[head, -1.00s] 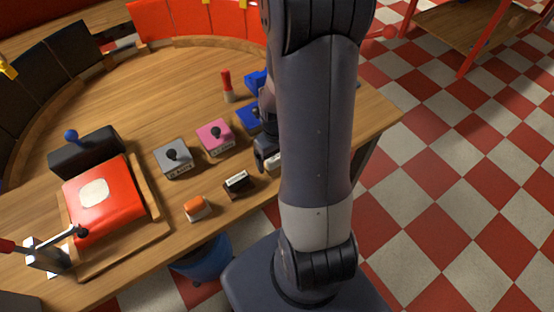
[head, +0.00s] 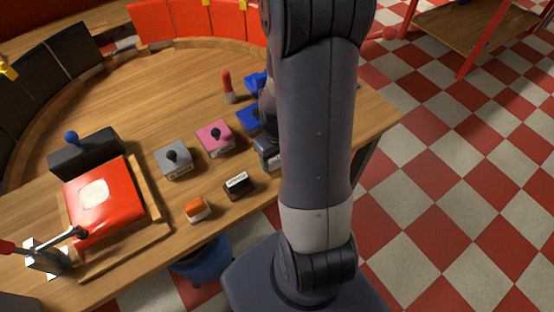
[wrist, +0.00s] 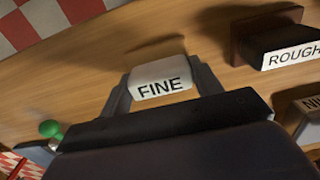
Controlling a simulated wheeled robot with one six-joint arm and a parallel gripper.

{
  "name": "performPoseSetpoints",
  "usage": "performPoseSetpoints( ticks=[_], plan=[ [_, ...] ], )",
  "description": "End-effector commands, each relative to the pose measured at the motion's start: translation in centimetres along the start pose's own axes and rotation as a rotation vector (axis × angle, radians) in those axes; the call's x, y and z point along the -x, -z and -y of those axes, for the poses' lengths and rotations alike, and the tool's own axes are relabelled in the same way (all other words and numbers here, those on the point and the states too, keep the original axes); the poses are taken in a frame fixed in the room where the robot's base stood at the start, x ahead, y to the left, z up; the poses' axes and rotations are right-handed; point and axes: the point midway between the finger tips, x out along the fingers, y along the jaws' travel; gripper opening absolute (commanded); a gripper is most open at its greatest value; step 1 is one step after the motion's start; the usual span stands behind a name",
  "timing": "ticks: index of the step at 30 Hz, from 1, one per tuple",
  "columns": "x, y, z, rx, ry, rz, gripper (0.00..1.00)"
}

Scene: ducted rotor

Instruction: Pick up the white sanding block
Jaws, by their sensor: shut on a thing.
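The white sanding block, marked FINE, shows in the wrist view (wrist: 160,72) between the two fingers of my gripper (wrist: 163,86). The fingers are shut on its two ends. Wooden tabletop shows behind the block; I cannot tell whether the block still touches it. In the head view my gripper (head: 268,156) is at the table's near right part, largely behind my arm, and the block is hidden there.
A dark block marked ROUGH (wrist: 278,42) lies close to the right in the wrist view. In the head view stand an orange-topped block (head: 197,209), a grey box (head: 173,163), a pink box (head: 215,141) and a blue box (head: 249,119) with knobs.

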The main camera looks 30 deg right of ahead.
Motion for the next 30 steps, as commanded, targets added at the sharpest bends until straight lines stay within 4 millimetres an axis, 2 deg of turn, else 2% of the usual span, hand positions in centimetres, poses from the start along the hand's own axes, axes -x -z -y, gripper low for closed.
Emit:
performPoseSetpoints(
  ticks=[5,15,21,30],
  plan=[
    [1.0,0.1,0.0,0.000,-0.002,-0.004,0.36],
    [6.4,0.1,-0.1,0.000,-0.003,-0.007,0.36],
    [9.1,0.1,0.0,0.000,-0.001,-0.004,0.36],
    [10.0,0.0,0.0,0.000,0.000,0.000,0.36]
  ],
)
